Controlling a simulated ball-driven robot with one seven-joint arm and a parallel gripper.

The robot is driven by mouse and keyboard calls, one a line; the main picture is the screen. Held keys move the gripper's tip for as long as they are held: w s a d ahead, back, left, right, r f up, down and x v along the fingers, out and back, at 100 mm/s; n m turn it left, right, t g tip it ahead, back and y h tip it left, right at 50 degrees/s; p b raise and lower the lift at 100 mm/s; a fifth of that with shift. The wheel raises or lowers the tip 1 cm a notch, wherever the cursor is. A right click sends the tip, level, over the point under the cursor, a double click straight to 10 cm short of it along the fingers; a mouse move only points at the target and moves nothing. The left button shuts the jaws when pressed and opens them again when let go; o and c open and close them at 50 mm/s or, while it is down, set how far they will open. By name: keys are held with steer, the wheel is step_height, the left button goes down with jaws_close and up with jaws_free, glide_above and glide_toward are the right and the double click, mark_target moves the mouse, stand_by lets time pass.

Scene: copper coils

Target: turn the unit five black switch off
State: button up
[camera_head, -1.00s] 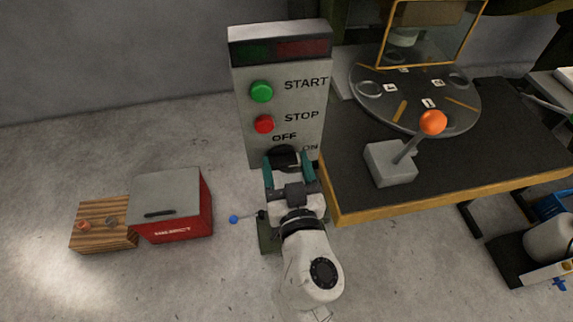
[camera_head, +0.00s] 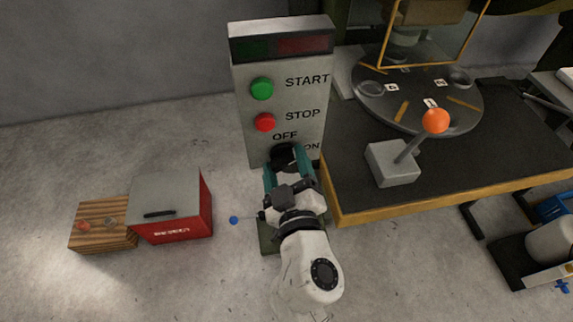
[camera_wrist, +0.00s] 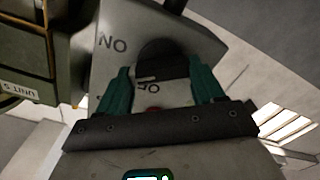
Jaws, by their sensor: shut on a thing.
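The black switch (camera_head: 282,153) is a round knob low on the grey control panel (camera_head: 245,130), below the OFF label and left of the ON label. My gripper (camera_head: 286,163) is shut on it, one teal finger on each side.
Above the switch are a red STOP button (camera_head: 265,122) and a green START button (camera_head: 262,88). A black-topped table (camera_head: 350,165) with an orange-knobbed lever (camera_head: 435,120) stands close on the right. A red box (camera_head: 185,222) is left on the floor. An upside-down UNIT 5 sign (camera_wrist: 18,90) shows in the wrist view.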

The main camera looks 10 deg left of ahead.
steer(key=n, duration=0.5)
steer(key=shift+a+n, duration=0.1)
steer(key=shift+n, duration=0.2)
steer(key=n, duration=0.2)
steer(key=n+p, duration=0.1)
steer(key=n, duration=0.2)
steer(key=shift+s+a+f+n, duration=0.1)
steer(key=shift+f+n, duration=0.1)
steer(key=shift+n, duration=0.1)
steer(key=o, duration=1)
steer(key=shift+o, duration=0.2)
steer(key=b+v, duration=0.1)
steer(key=v, duration=0.9)
steer(key=shift+s, duration=0.4)
